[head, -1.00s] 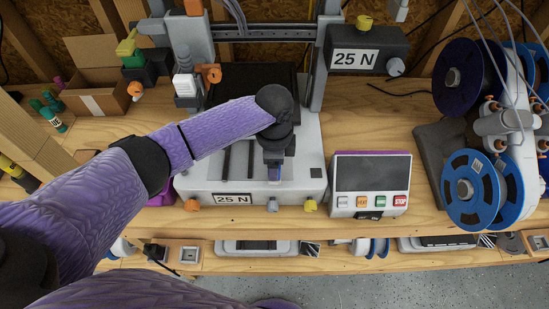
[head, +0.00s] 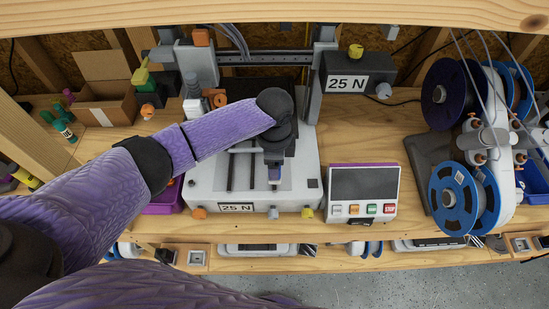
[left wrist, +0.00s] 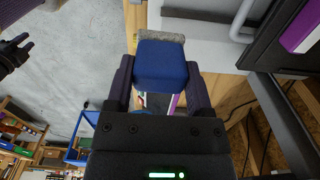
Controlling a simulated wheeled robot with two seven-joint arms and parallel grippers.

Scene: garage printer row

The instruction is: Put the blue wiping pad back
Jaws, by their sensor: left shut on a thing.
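The blue wiping pad (left wrist: 161,66) is a blue block with a grey fuzzy layer at its far end. My left gripper (left wrist: 160,85) is shut on it, with one dark finger on each side. I cannot tell whether the pad touches the printer.
The white printer (head: 204,194) stands on the wooden bench (head: 411,205). A purple bin (head: 166,197) sits left of it, partly behind my arm. A control box with a screen (head: 362,190) stands to its right, then blue spools (head: 452,198). A wooden beam (head: 274,12) crosses above.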

